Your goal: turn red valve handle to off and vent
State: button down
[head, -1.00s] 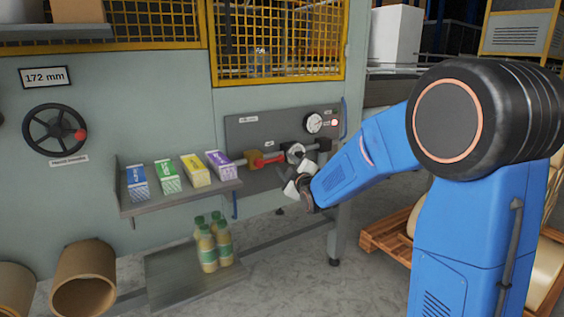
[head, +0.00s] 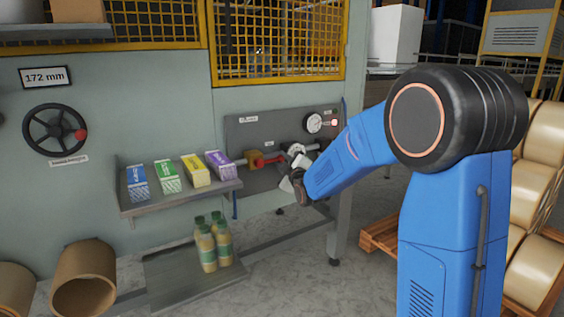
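The red valve handle (head: 270,161) sits on a yellow valve body (head: 252,159) on the dark grey panel (head: 235,131) of the machine. The handle lies roughly level, pointing right along the pipe. My gripper (head: 289,176) is at the panel, just right of and a little below the handle's free end. Its fingers are small and partly hidden by my wrist, so I cannot tell whether they are open or touch the handle. A round pressure gauge (head: 313,123) is at the panel's upper right; its reading is too small to make out.
A shelf (head: 150,206) with several coloured cartons juts out left of the valve. Several bottles (head: 212,243) stand on a lower tray (head: 165,281). A black handwheel (head: 55,130) is at left. A pallet of rolls (head: 530,220) stands behind my arm at right.

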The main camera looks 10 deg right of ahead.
jog(key=shift+r, duration=0.3)
jog(key=s+a+r+n+y, duration=0.1)
jog(key=a+r+n, duration=0.3)
jog(key=n, duration=0.6)
jog(key=s+a+r+n+t+y, duration=0.1)
jog(key=a+r+n+y, duration=0.2)
jog(key=n, duration=0.7)
jog(key=shift+s+a+r, duration=0.35)
jog(key=shift+a+r, duration=0.15)
jog(key=shift+a, duration=0.2)
jog(key=shift+a+f, duration=0.1)
jog(key=c, duration=1.5)
grip_release()
jog(key=shift+o, duration=0.2)
jog(key=shift+s, duration=0.1)
